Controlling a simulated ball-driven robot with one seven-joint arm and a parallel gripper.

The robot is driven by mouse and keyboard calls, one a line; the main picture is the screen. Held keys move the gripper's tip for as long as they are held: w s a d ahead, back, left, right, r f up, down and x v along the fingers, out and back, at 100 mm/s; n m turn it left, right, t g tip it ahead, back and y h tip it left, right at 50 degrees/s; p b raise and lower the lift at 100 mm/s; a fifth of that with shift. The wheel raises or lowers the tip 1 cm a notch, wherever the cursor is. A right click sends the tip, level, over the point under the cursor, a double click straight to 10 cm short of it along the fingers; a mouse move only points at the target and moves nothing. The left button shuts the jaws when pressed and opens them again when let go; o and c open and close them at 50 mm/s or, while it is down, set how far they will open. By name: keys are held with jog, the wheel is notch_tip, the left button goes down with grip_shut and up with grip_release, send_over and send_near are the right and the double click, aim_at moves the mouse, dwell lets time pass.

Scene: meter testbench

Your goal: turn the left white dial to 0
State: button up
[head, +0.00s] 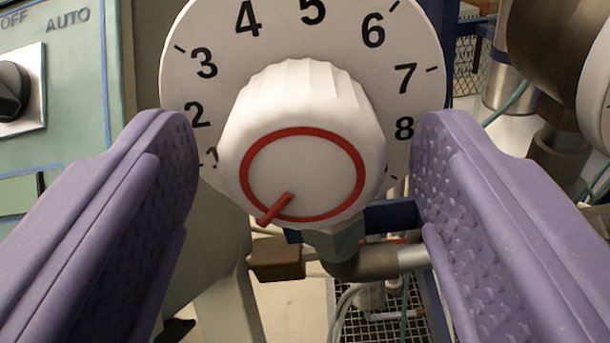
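A white dial (303,175) with a ribbed knob and a red ring on its face fills the middle of the head view. Its red pointer (274,208) points down and left, below the 1 mark. Behind the knob is a white round scale plate (310,40) with black numbers; 1 to 8 show, with the 1 partly hidden. No 0 shows. My gripper (305,165) has two purple textured fingers, one on each side of the knob. It is open, with a visible gap between each finger and the knob.
A green panel (60,110) with a black knob (12,92) marked OFF and AUTO stands at the left. A metal pipe fitting (350,255) sits below the dial. Part of another white round thing (597,95) shows at the right edge, beside brown pipework.

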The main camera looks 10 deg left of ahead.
jog(key=s+p, duration=0.1)
jog(key=s, duration=0.6)
jog(key=shift+s+p, duration=0.3)
jog(key=shift+s, duration=0.1)
jog(key=a+r+g+h, duration=0.1)
jog(key=a+r, duration=0.2)
jog(key=r, duration=0.7)
jog(key=a+r+h, duration=0.1)
jog(key=a+r, duration=0.2)
jog(key=r, duration=0.7)
jog(key=s+a+r+n+g+y, duration=0.1)
jog(key=s+a+r+n+y, duration=0.1)
jog(key=s+a+r, duration=0.5)
jog(key=s+r, duration=0.5)
jog(key=shift+g, duration=0.3)
